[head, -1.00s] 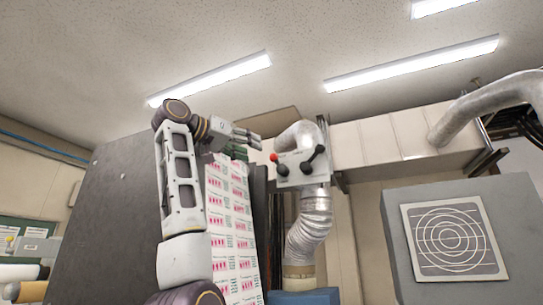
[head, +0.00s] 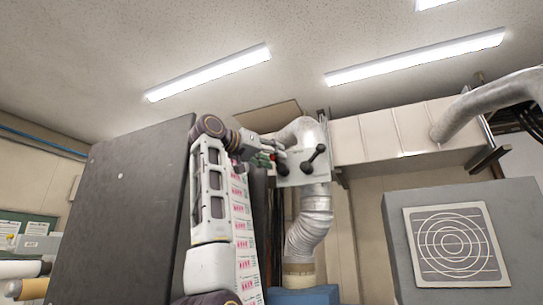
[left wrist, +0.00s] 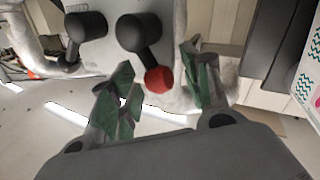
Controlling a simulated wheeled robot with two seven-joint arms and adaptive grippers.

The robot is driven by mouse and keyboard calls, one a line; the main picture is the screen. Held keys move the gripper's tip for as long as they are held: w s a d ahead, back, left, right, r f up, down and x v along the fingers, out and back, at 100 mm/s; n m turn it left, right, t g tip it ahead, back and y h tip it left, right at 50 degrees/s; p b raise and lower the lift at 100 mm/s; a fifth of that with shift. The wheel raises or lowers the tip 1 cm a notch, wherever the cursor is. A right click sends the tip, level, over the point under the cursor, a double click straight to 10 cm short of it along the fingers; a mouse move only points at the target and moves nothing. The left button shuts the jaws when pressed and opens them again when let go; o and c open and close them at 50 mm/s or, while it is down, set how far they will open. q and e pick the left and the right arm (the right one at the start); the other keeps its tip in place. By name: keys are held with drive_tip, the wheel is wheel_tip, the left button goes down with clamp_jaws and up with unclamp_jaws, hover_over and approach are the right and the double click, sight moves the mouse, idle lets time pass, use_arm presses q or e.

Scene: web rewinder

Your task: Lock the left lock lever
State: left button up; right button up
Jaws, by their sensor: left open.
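A light grey panel (head: 304,170) carries two black levers. The left lock lever shows best in the left wrist view, with a black hub (left wrist: 138,33) and a red ball knob (left wrist: 159,79). In the head view its knob is mostly hidden by my left gripper (head: 270,160). My left gripper in the left wrist view (left wrist: 158,72) is open, its green-padded fingers on either side of the red knob. I cannot tell whether a finger touches it. The other lever (head: 316,156) has a black knob and also shows in the left wrist view (left wrist: 88,27).
A silver flexible duct (head: 308,230) runs below and behind the panel. A large dark grey plate (head: 130,210) stands to the left, and a printed web (head: 247,245) hangs below my left arm. A grey cabinet (head: 395,235) stands at right.

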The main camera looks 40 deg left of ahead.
use_arm(q)
drive_tip(key=shift+c, duration=1)
drive_tip(key=c, duration=0.9)
drive_tip(key=shift+o, duration=0.2)
drive_tip(key=shift+f, duration=0.1)
drive_tip(key=shift+s+a+f+n+t+y+b, duration=0.1)
drive_tip(key=shift+a+f+n+t+y+b, duration=0.5)
drive_tip(key=shift+n+b, duration=1.65)
drive_tip(key=shift+s+a+f+n+t+y+b, duration=0.15)
drive_tip(key=shift+f+n+t+y+b, duration=0.9)
drive_tip(key=shift+n, duration=2.25)
drive_tip(key=shift+s+a+f+n+t+y+b, duration=0.1)
drive_tip(key=shift+a+f+n+t+y+b, duration=0.25)
drive_tip(key=shift+f+n+y+b, duration=1.35)
drive_tip(key=shift+d+r+n+h, duration=0.1)
drive_tip(key=shift+r+n+h, duration=0.2)
drive_tip(key=shift+n, duration=0.35)
drive_tip(key=shift+r+n+h, duration=0.2)
drive_tip(key=shift+n+h, duration=0.15)
drive_tip(key=shift+n, duration=0.25)
